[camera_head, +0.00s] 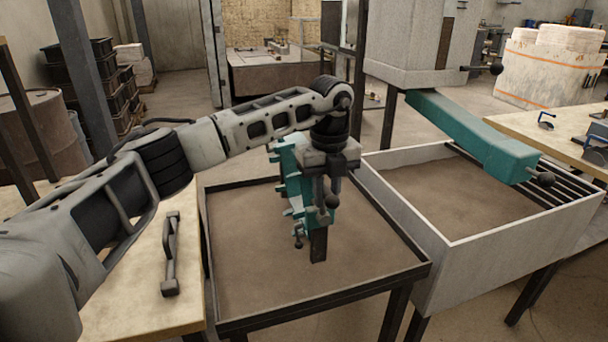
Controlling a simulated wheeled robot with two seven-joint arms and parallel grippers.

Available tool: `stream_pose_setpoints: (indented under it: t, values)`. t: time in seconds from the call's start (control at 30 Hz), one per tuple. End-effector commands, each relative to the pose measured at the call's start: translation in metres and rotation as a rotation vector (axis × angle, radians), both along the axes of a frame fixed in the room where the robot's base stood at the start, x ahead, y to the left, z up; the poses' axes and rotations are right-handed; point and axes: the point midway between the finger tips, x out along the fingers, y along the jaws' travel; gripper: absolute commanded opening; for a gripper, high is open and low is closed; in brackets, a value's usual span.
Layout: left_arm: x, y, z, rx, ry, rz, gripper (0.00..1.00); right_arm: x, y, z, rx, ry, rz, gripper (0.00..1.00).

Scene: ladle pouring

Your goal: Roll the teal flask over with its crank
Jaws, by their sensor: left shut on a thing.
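The teal flask (292,170) is a frame with several clamps and lugs along its side. It stands steeply on edge over the sand-coloured bed of a dark-rimmed table (245,270), roughly at the middle of the view. My left gripper (328,185) comes in from the left and points down in front of the flask. It is shut at the flask's crank (332,201), whose dark round knob shows by the fingers. The wrist and fingers hide part of the flask and most of the crank. My right gripper is not in view.
A pale box of sand (440,236) with dark bars stands close on the right. A teal chute (475,137) with a knobbed lever reaches over it from a grey housing (415,45). A dark handled tool (170,255) lies on the wooden bench at left.

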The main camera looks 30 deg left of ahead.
Motion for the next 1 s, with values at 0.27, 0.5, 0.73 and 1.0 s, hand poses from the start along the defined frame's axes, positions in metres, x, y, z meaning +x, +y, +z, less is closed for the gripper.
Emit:
stream_pose_setpoints:
  t: [0.27,0.5,0.73,1.0]
  values:
    - [0.009,-0.009,0.002,-0.002,-0.001,-0.002,0.01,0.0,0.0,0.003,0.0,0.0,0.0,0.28]
    - [0.023,-0.021,0.0,-0.002,-0.001,-0.003,0.02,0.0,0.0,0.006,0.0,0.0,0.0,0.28]
    - [0.029,-0.026,-0.002,-0.002,-0.002,-0.001,0.02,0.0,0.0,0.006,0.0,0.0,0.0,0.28]
    - [0.043,-0.038,-0.011,-0.001,0.0,-0.001,0.01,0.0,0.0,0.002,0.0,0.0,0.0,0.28]
